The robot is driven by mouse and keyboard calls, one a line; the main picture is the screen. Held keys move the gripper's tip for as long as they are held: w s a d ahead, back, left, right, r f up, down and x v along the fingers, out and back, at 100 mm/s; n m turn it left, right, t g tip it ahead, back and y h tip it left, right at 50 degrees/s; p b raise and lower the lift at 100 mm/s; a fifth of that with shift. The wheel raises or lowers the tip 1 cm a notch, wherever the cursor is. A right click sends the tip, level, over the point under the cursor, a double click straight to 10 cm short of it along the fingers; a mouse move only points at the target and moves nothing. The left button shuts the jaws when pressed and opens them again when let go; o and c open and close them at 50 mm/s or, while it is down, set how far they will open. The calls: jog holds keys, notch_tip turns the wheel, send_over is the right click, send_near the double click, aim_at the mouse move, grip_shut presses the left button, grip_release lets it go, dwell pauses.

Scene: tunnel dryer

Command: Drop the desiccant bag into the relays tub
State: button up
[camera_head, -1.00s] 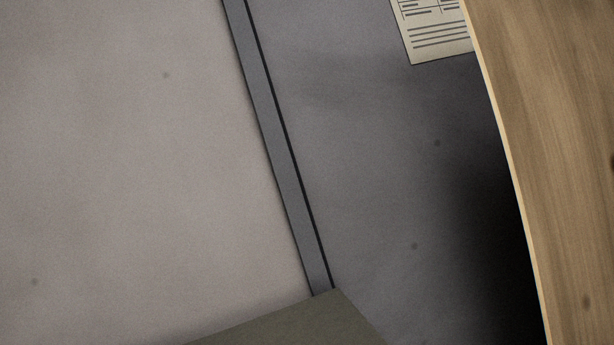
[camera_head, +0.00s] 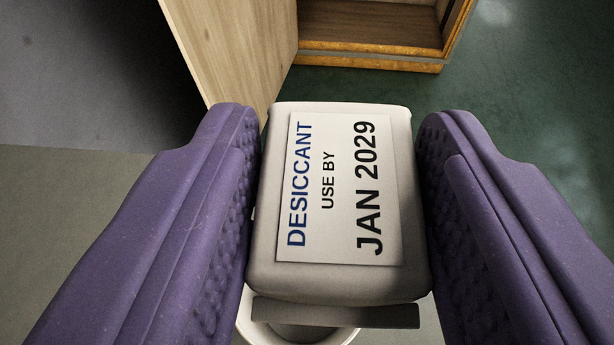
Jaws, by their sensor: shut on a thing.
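My gripper (camera_head: 340,118) has two purple padded fingers, shut on the desiccant bag (camera_head: 335,190) from its left and right sides. The bag is pale grey with rounded edges. Its white label reads "DESICCANT USE BY JAN 2029", with the writing turned sideways. A round white rim (camera_head: 252,331) shows below the bag at the bottom of the picture, mostly hidden behind it. No lettering shows on it, so I cannot tell whether it is the relays tub.
A grey bar (camera_head: 335,314) shows just under the bag's lower edge. A wooden panel (camera_head: 235,45) and an open wooden cabinet (camera_head: 370,25) stand beyond the fingers. Dark green floor (camera_head: 520,75) is clear at the upper right.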

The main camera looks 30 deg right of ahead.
aim_at(331, 252)
notch_tip(331, 252, down, 4)
jog(key=b, duration=0.3)
jog(key=o, duration=1.1)
jog(key=p+v, duration=0.2)
jog(key=v, duration=0.6)
jog(key=shift+p, duration=0.3)
jog(key=shift+w, duration=0.1)
